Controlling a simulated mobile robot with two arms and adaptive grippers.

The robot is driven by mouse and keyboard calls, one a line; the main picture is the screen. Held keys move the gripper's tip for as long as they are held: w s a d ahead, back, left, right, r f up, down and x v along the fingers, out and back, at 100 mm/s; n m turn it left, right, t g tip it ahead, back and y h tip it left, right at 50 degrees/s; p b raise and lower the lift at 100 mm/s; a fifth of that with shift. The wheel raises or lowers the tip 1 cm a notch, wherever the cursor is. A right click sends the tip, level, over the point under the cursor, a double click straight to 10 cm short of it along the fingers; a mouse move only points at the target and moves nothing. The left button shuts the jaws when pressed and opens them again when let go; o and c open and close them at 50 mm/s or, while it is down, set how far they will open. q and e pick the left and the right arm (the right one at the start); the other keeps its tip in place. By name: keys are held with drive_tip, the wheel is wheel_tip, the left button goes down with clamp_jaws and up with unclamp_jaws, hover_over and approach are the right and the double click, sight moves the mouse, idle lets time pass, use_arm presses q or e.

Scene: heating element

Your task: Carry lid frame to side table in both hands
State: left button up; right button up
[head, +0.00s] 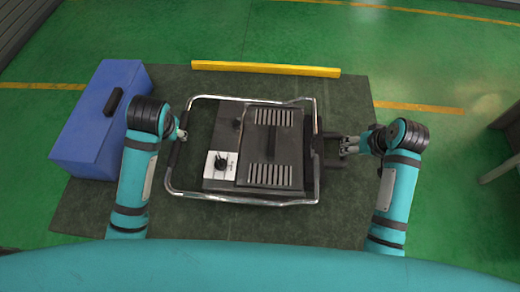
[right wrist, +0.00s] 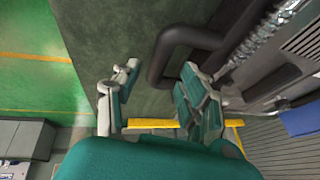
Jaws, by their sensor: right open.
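The lid frame (head: 316,120) is a chrome tube frame around a dark, boxy heating unit (head: 270,145) with slotted vents and a white dial panel. A black grip runs along its left side, and a black handle (head: 333,160) sticks out at its right. In the right wrist view the black handle (right wrist: 165,55) curves close to my fingers. My right gripper (head: 347,146) is open at the right handle; its spread fingers also show in the right wrist view (right wrist: 160,85). My left gripper (head: 182,134) is at the left grip; its fingers are too small to judge.
A blue box (head: 95,130) with a black handle stands left, close to my left arm. A yellow bar (head: 265,69) lies along the back of the dark mat (head: 345,215). Green floor is open beyond. A grey table-like thing (head: 505,140) is partly visible at the right edge.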

drive_tip(key=v, duration=0.5)
drive_tip(key=shift+s+r, duration=0.1)
drive_tip(key=shift+r, duration=0.05)
idle(0.3)
